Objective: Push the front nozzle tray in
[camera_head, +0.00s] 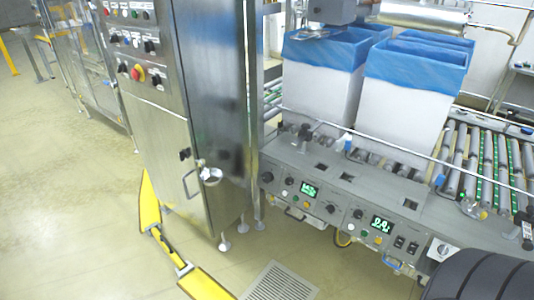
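No part is clearly recognisable as the front nozzle tray. A grey block (331,10) hangs at the top edge above the left white box. A thin metal piece (318,33) lies just under it, over the box's blue liner; it is too small to tell whether this is the tray. The white box (318,95) and a second white box (400,110), both lined with blue film, stand upright on the roller line behind the grey control panel (345,195). Neither of my grippers is in view.
A tall steel cabinet (180,110) with buttons and a door handle stands left of the line. Rollers (485,165) run to the right. A yellow floor barrier (150,205) lies along the cabinet's left foot. The floor (70,210) at the left is clear.

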